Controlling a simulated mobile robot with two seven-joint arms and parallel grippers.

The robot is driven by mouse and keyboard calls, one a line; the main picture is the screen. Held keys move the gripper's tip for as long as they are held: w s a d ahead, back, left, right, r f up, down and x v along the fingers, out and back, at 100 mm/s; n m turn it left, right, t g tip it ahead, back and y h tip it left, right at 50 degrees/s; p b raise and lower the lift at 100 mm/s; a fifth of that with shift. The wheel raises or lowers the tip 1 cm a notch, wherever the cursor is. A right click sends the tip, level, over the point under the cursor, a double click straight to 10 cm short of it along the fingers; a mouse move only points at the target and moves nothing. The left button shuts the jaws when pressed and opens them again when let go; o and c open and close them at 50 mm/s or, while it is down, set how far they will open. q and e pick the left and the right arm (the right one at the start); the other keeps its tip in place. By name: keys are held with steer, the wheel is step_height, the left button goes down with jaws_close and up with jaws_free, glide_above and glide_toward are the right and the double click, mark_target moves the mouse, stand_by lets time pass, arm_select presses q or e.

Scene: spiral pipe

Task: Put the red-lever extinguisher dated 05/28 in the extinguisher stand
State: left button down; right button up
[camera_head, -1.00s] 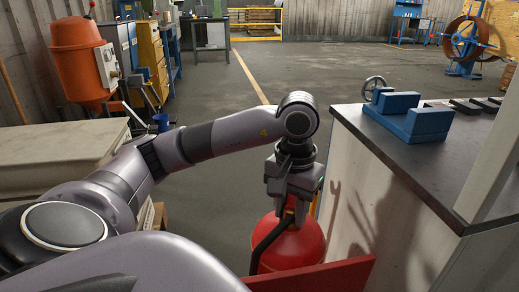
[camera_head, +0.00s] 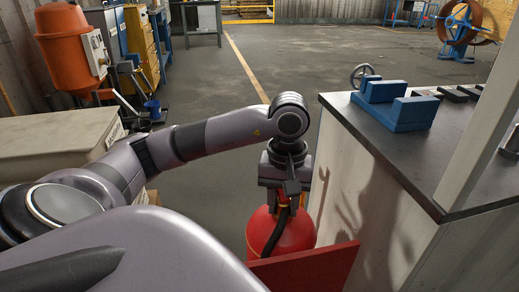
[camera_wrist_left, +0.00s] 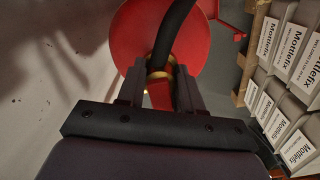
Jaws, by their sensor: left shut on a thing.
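My left gripper (camera_head: 287,184) is shut on the neck and handle area of a red fire extinguisher (camera_head: 292,235), which hangs upright below it. In the left wrist view the fingers (camera_wrist_left: 160,85) close around the brass neck and a red lever (camera_wrist_left: 161,97). A black hose runs down the extinguisher's side. No date label is readable. A red panel (camera_head: 315,265), possibly part of the extinguisher stand, stands in front of the extinguisher and hides its lower part. I cannot tell whether the extinguisher touches it or the floor. My right gripper is not seen.
A grey-topped workbench (camera_head: 375,190) with a blue vise (camera_head: 397,106) stands close on the right. A pale crate (camera_head: 55,140) is at the left. Stacked Mottlefix packages (camera_wrist_left: 285,50) lie at the right in the wrist view. Open floor (camera_head: 330,50) extends behind.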

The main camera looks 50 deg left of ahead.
arm_select(q)
step_height(320, 180, down, 18)
steer(key=b, duration=0.5)
steer(key=shift+w, duration=0.35)
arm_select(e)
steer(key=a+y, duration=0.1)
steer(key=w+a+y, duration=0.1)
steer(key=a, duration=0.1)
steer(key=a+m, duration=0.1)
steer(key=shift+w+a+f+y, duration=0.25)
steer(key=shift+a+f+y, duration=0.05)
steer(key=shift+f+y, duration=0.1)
arm_select(q)
steer(key=shift+f, duration=0.1)
steer(key=c, duration=1)
jaws_free()
steer(key=shift+s+f+b, duration=0.35)
steer(key=shift+f, duration=0.15)
steer(key=shift+c, duration=0.2)
steer(key=o, duration=0.3)
steer(key=shift+d+r, duration=0.1)
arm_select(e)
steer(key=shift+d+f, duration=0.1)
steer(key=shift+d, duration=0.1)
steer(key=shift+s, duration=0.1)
